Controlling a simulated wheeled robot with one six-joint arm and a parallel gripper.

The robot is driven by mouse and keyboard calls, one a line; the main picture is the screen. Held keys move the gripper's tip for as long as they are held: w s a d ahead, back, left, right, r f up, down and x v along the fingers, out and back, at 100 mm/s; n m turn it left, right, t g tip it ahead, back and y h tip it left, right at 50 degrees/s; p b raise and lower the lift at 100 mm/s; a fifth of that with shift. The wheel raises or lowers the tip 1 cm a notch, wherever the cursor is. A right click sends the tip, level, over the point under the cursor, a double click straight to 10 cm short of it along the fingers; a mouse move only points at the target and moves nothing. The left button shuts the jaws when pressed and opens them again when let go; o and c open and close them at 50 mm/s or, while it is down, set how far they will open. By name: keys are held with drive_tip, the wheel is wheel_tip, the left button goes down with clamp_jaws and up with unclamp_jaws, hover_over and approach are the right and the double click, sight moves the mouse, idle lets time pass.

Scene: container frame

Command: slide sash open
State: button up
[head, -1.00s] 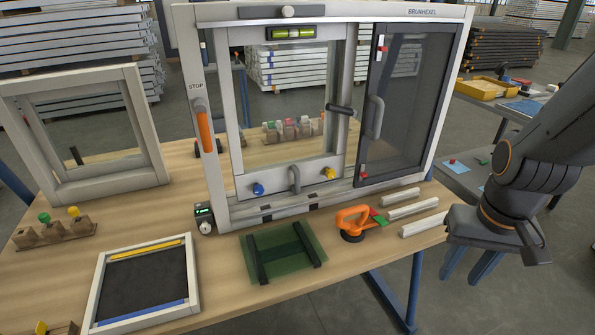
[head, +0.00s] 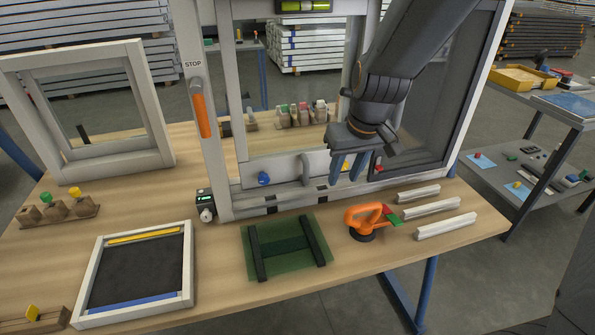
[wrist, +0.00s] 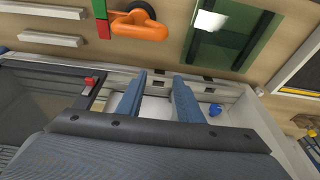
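The sash is a light grey framed pane in the left part of the upright window frame (head: 221,150). Its bottom rail (head: 285,175) carries a grey bow handle (head: 308,163) and a blue knob (head: 264,178). My gripper (head: 347,172) points down in front of the sash's lower right area, just right of the handle. Its two blue fingers are apart with nothing seen held between them, also in the wrist view (wrist: 158,82). The handle is not clear in the wrist view, but the blue knob (wrist: 215,109) shows beside the fingers. My arm hides the sash's right side.
A dark mesh panel (head: 435,120) fills the frame's right part, partly behind my arm. An orange suction lifter (head: 362,218), white strips (head: 445,226) and a green glass pane (head: 285,270) lie in front. An orange-handled lever (head: 201,112) is on the left post.

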sight(308, 165)
drive_tip(key=w+a, duration=0.2)
drive_tip(key=w+a+n, duration=0.1)
drive_tip(key=w+a, duration=0.1)
drive_tip(key=a, duration=0.1)
drive_tip(key=w+a+n, duration=0.1)
drive_tip(key=w+a, duration=0.1)
drive_tip(key=w, duration=0.1)
drive_tip(key=shift+a+r+t+y+b, duration=0.15)
drive_tip(key=shift+r+t+y+b, duration=0.15)
drive_tip(key=shift+t+y, duration=0.1)
drive_tip(key=shift+p+x, duration=0.35)
drive_tip(key=shift+x, duration=3.4)
drive_tip(key=shift+r, duration=0.1)
clamp_jaws()
